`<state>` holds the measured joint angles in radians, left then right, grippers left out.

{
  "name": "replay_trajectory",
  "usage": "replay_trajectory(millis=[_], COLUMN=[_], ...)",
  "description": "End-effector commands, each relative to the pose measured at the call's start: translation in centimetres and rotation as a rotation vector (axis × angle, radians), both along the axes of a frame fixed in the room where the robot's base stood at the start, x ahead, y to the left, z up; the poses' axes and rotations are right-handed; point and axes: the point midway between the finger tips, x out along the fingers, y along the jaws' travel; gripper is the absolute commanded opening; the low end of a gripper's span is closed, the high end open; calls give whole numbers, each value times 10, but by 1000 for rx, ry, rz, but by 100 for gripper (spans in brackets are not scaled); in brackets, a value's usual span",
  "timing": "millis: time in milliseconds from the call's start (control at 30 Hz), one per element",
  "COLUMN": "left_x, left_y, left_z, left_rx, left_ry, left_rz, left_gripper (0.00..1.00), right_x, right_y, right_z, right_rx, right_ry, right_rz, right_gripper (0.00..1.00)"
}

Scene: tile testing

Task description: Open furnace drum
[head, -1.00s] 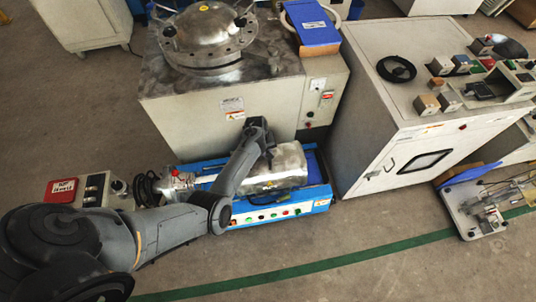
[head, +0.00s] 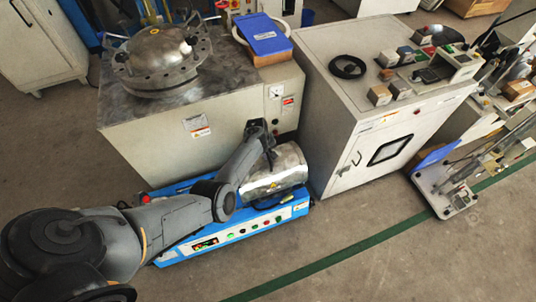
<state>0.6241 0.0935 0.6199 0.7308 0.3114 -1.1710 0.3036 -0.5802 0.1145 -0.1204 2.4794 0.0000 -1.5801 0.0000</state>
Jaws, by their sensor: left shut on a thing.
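The furnace drum (head: 278,170) is a shiny silver cylinder lying on a low blue furnace unit (head: 165,258) with several coloured buttons along its front. My left arm reaches in from the lower left. My left gripper (head: 266,138) is at the drum's upper back edge and is shut on a part of the drum. The fingertips are small and partly hidden, so the exact part held is unclear. I cannot tell whether the drum is open. My arm hides the left part of the furnace unit. My right gripper is not in view.
A white cabinet (head: 335,110) stands to the right. The floor (head: 350,215) in front is clear.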

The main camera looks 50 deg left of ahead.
Motion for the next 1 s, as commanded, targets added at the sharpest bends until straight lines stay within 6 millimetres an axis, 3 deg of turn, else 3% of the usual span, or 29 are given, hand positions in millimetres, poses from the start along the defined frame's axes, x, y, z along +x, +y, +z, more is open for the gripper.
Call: replay_trajectory(millis=[33, 67, 100, 233, 633, 1000], left_x=[0, 0, 0, 0, -1, -12], left_y=[0, 0, 0, 0, 1, 5], left_z=[0, 0, 0, 0, 9, 67], left_rx=[-1, -1, -1, -1, 1, 2], left_ry=[1, 1, 0, 0, 0, -1], left_rz=[1, 1, 1, 1, 1, 1], left_gripper=[0, 18, 24, 42, 42, 42], right_x=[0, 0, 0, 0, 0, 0], right_y=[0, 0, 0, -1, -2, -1], right_z=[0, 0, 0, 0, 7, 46], right_rx=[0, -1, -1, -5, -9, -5], right_ry=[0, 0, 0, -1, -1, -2], right_rz=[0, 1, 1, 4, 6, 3], right_gripper=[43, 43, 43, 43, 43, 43])
